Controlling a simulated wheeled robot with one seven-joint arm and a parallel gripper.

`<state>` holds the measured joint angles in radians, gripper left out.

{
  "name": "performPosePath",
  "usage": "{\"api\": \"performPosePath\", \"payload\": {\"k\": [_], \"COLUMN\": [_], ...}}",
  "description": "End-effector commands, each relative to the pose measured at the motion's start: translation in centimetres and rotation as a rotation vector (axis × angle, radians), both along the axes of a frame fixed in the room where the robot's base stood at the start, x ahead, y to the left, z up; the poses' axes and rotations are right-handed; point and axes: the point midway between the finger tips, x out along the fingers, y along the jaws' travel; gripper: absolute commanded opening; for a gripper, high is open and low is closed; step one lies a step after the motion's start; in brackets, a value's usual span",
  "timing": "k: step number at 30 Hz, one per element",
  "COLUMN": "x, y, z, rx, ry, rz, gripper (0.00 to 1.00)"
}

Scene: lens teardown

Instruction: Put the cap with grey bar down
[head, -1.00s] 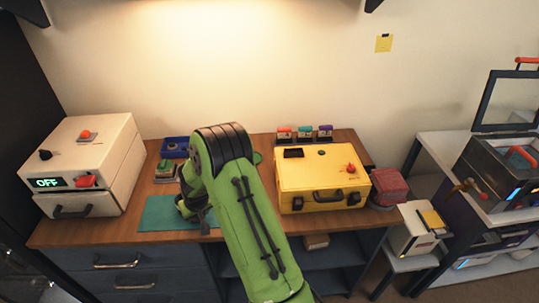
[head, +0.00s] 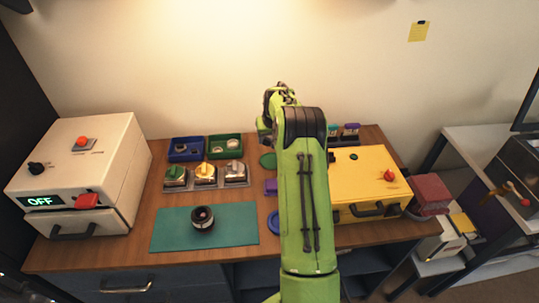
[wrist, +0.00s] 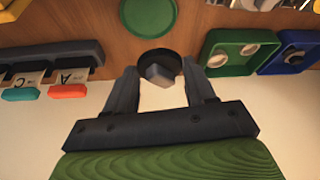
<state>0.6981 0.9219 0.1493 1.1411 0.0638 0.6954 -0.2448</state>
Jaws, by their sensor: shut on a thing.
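The cap with the grey bar (wrist: 158,58) is a dark round piece with a grey block across it. In the wrist view it sits between the fingertips of my gripper (wrist: 161,88), which is shut on it. In the head view my gripper (head: 268,125) is raised at the back of the bench, left of the yellow case; the cap cannot be made out there. A flat green disc (head: 268,160) lies on the bench nearby and also shows beyond the cap in the wrist view (wrist: 149,14). A dark round lens part (head: 202,218) stands on the teal mat (head: 165,235).
Blue (head: 174,156) and green (head: 238,142) trays hold small parts. Silver blocks (head: 236,181) with knobs stand before them. A blue disc (head: 273,222) and purple piece (head: 270,187) lie left of the yellow case (head: 372,165). A white OFF machine (head: 100,150) is left. Bare wood surrounds the mat.

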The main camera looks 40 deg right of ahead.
Motion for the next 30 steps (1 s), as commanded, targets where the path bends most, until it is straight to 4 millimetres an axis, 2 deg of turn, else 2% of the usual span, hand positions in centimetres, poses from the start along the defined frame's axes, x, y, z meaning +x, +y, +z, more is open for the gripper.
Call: {"api": "performPosePath", "payload": {"k": [3, 9, 14, 18, 30], "x": [-0.3, -0.4, -0.4, -0.4, -0.4], "y": [-0.8, -0.8, -0.8, -0.8, -0.8], "z": [-0.5, -5.0, -7.1, -9.5, -10.2], "rx": [0.000, 0.001, 0.000, 0.000, -0.003], "ry": [0.003, 0.005, 0.003, 0.002, 0.001], "rz": [-0.006, -0.007, -0.007, -0.007, -0.007], "gripper": [0.22, 0.22, 0.22, 0.22, 0.22]}}
